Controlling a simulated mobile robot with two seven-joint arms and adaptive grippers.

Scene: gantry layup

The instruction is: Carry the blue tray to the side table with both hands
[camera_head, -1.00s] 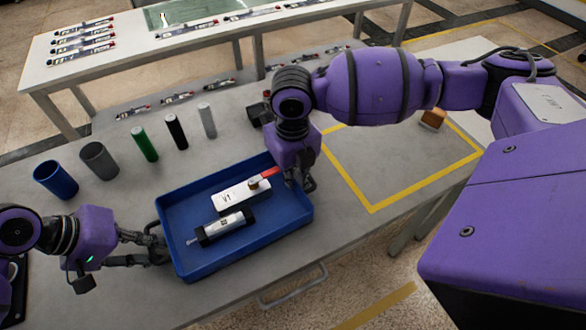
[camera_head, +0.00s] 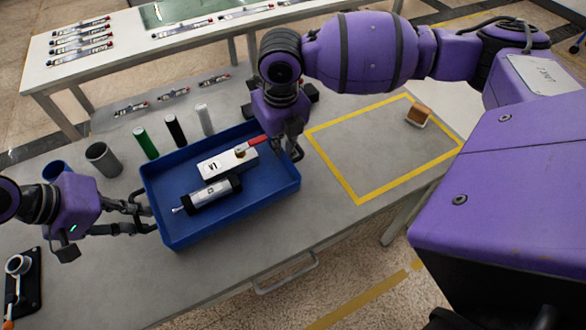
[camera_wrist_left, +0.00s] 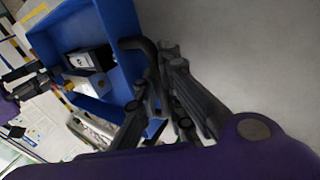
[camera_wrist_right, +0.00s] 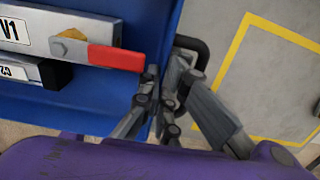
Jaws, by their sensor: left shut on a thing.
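The blue tray (camera_head: 234,218) looks level and appears raised a little over the grey workbench. It carries a white boxy part with a red handle (camera_head: 228,160) and a black-and-silver cylinder part (camera_head: 211,192). My left gripper (camera_head: 148,214) is shut on the handle at the tray's left end; the left wrist view (camera_wrist_left: 165,75) shows the fingers on the dark handle. My right gripper (camera_head: 290,147) is at the opposite end, and its fingers close around the dark handle there (camera_wrist_right: 168,90). My fingers partly hide both handles.
A yellow-outlined square (camera_head: 384,150) lies right of the tray, with a small brown block (camera_head: 418,113) in its far corner. A grey cup (camera_head: 103,160) and several cylinders stand behind the tray. A white table (camera_head: 190,43) with tools is at the back.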

